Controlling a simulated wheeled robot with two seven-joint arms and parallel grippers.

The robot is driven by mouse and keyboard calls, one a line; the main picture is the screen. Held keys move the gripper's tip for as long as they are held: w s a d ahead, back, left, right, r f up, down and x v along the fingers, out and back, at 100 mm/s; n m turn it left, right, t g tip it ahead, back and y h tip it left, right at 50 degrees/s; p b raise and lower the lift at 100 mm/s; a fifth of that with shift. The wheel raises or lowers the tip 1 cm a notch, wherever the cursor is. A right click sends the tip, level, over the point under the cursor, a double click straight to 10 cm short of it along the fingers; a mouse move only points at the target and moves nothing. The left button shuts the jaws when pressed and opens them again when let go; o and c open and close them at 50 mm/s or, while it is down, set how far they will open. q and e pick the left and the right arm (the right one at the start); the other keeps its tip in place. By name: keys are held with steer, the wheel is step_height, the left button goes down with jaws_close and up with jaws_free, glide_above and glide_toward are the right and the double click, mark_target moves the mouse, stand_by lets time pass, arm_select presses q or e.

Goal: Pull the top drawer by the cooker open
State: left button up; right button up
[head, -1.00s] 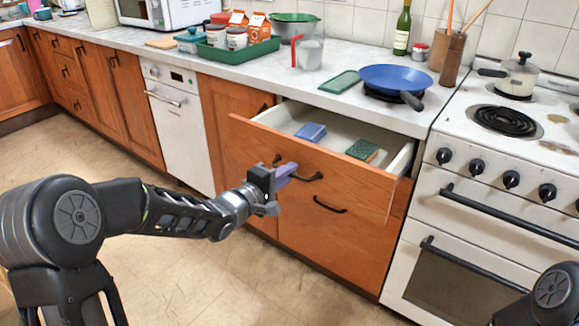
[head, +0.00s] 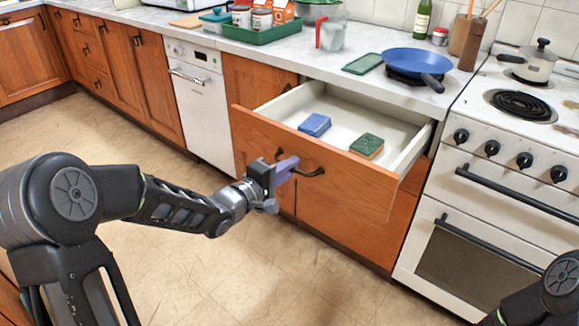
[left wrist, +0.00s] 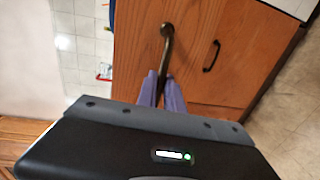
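The top drawer (head: 350,178) beside the cooker (head: 488,170) stands well open, its wooden front pulled out past the cupboard fronts. Its white inside holds a blue block (head: 315,125) and a green-and-orange sponge (head: 367,145). My left gripper (head: 287,168) is at the left part of the drawer's dark bar handle (head: 314,172). In the left wrist view the purple fingers (left wrist: 162,92) are close together on either side of the handle (left wrist: 167,48), shut on it. My right gripper is out of view; only part of my right arm shows at the lower right.
The counter above holds a blue pan (head: 415,62), a green tray (head: 262,32) with cartons and jars, and a jug (head: 331,36). The floor (head: 200,245) in front is clear.

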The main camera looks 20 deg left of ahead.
arm_select(q)
steer(key=o, duration=0.4)
steer(key=f+p+v, duration=0.1)
steer(key=v, duration=0.6)
steer(key=shift+s+r, duration=0.4)
steer(key=shift+r, duration=0.05)
steer(key=shift+a, duration=0.1)
